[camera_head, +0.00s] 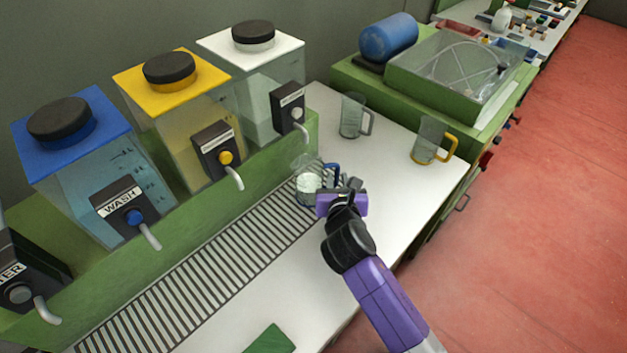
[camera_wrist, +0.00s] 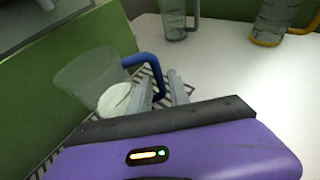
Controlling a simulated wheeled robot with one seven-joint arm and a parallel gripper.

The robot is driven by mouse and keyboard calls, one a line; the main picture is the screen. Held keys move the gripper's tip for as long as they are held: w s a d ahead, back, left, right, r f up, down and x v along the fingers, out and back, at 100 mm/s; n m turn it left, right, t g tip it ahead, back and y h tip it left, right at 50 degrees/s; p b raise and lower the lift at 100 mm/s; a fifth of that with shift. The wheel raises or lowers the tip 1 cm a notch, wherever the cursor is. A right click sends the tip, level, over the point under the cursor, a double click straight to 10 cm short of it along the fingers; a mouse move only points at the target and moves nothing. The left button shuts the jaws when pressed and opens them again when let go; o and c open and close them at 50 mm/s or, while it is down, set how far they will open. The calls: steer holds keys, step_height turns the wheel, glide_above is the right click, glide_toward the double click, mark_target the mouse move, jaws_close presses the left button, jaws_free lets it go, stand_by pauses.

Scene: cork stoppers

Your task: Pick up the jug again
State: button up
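A clear jug with a blue handle (camera_head: 302,172) stands at the far end of the slatted drain grate, below the tap of the white-lidded tank. Something whitish lies in its lower part. It also shows at the left of the wrist view (camera_wrist: 84,78), with its blue handle (camera_wrist: 148,59) toward my gripper. My gripper (camera_head: 346,186) is at the jug's handle side. In the wrist view its two grey fingers (camera_wrist: 164,88) are apart, with the handle's lower part between them. Contact with the handle cannot be made out. The jug's base is partly hidden.
A grey-handled jug (camera_head: 352,117) and a yellow-handled jug (camera_head: 429,140) stand farther back on the white counter. Tanks with blue (camera_head: 70,127), yellow (camera_head: 172,80) and white (camera_head: 250,45) lids line the left, taps jutting out. The counter right of my gripper is clear.

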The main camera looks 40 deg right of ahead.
steer(key=shift+x, duration=1.05)
jaws_close()
stand_by(0.6)
